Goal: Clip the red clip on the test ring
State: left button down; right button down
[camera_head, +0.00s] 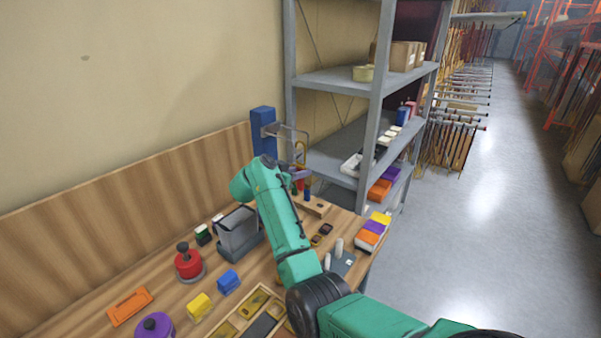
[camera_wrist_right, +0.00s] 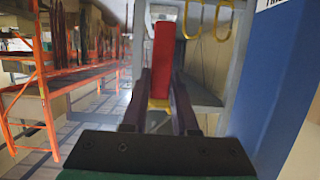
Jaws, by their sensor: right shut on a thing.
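My right gripper (camera_wrist_right: 160,102) is shut on the red clip (camera_wrist_right: 163,60), whose red body sticks out beyond the fingertips, with a yellow part low between the fingers. In the head view the forearm hides most of this gripper beside the blue post (camera_head: 263,132). Yellow rings hang by the post; in the wrist view one (camera_wrist_right: 192,22) is just right of the clip's far end and another (camera_wrist_right: 223,22) is further right. I cannot tell which is the test ring or whether the clip touches one. My left gripper is out of view.
The wooden table (camera_head: 75,290) holds a grey bin (camera_head: 238,232), a red knobbed weight (camera_head: 188,263), a blue block (camera_head: 229,281), a yellow block (camera_head: 199,306) and a divided tray (camera_head: 222,329). A grey shelf rack (camera_head: 340,80) stands right behind the post. The aisle floor (camera_head: 490,200) is clear.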

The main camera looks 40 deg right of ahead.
jog(key=shift+w+f, duration=0.1)
jog(key=shift+f, duration=0.65)
jog(key=shift+f+p, duration=0.2)
jog(key=shift+p, duration=0.6)
jog(key=shift+f, duration=0.1)
dwell(0.4)
